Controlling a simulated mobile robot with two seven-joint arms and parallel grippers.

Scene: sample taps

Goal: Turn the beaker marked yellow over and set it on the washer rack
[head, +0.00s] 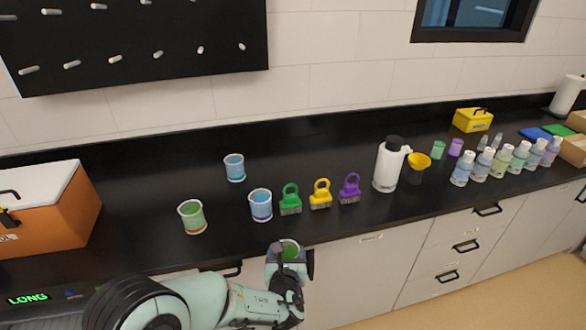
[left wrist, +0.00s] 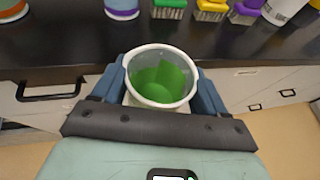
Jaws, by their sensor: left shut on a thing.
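My left gripper (head: 288,255) is shut on a clear beaker (head: 290,248) with green inside, in front of the counter's front edge. In the left wrist view the beaker (left wrist: 160,78) sits between the blue fingers, its open mouth showing; it looks upright. Its coloured mark is hidden, so I cannot tell if it is yellow. Other beakers stand upright on the counter: a green-filled one with an orange-red band (head: 191,217), a blue-filled one with a purple band (head: 260,205), and a blue-filled one farther back (head: 234,168). The washer rack (head: 135,45) is the black wall board with white pegs. My right gripper is out of view.
Green (head: 290,199), yellow (head: 321,194) and purple (head: 349,189) brushes stand right of the beakers. A white bottle (head: 389,165), a yellow funnel (head: 418,168) and several small bottles stand farther right. An orange box (head: 60,210) is at left. Counter below the rack is mostly clear.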

